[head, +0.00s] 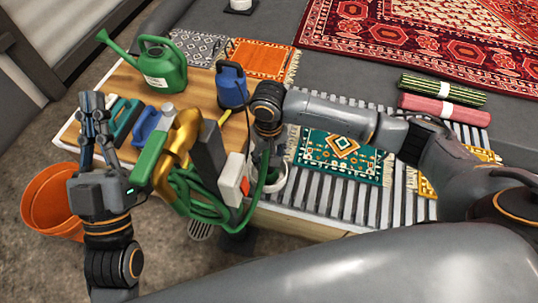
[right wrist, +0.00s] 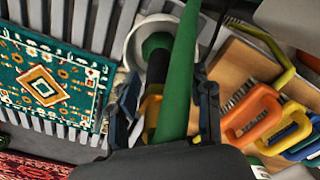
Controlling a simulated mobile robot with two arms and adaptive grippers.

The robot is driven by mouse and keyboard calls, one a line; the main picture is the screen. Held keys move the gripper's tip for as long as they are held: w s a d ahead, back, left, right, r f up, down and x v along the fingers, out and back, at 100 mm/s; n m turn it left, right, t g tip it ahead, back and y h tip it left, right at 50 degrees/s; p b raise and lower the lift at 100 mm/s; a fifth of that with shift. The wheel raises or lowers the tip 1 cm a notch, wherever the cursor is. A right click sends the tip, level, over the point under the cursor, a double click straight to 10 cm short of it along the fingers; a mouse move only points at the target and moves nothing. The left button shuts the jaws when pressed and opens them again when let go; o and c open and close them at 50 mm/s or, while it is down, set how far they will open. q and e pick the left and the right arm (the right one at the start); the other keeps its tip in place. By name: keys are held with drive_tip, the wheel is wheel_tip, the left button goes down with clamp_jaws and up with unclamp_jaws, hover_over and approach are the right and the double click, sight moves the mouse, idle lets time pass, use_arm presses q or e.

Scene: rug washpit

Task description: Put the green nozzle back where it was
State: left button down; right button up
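The green nozzle, with a dark body and a yellow band (right wrist: 153,108), points down into a white ring-shaped holder (right wrist: 133,48). The holder also shows in the head view (head: 277,186). My right gripper (right wrist: 165,88) is around the nozzle, one finger on each side; the fingers look apart from it. The green hose (right wrist: 183,70) crosses in front and hides part of the nozzle. In the head view my right arm hides most of this gripper. My left gripper (head: 92,100) is raised at the left, empty, its fingers a little apart.
Coiled hose (head: 198,203) hangs from a gold hook (head: 182,140) at the bench's front. Several brushes (head: 148,124), a green watering can (head: 160,66) and a blue jug (head: 231,88) stand nearby. A teal rug (head: 340,158) lies on the slats. An orange bucket (head: 45,203) is on the floor.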

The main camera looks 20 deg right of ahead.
idle(0.3)
drive_tip(key=shift+r, duration=0.15)
wheel_tip(320, 180, up, 3)
drive_tip(key=shift+r+p, duration=0.15)
drive_tip(key=shift+p, duration=0.65)
use_arm(q)
drive_tip(key=w+f+g+y+p, duration=0.2)
drive_tip(key=w+f+g+y, duration=0.15)
drive_tip(key=f+g, duration=0.6)
use_arm(e)
wheel_tip(320, 180, up, 3)
drive_tip(key=shift+r, duration=0.15)
wheel_tip(320, 180, up, 5)
drive_tip(key=shift+p, duration=0.9)
drive_tip(key=shift+r, duration=0.15)
use_arm(q)
drive_tip(key=s+a+f+g, duration=0.1)
drive_tip(key=s+f+g, duration=0.1)
drive_tip(key=f, duration=0.4)
drive_tip(key=s+a+f+g+y, duration=0.1)
drive_tip(key=s+a+f+g, duration=0.1)
drive_tip(key=f, duration=0.4)
drive_tip(key=shift+s+a+f+n+g, duration=0.2)
drive_tip(key=shift+n+g, duration=0.1)
drive_tip(key=shift+g, duration=0.25)
drive_tip(key=shift+r, duration=0.15)
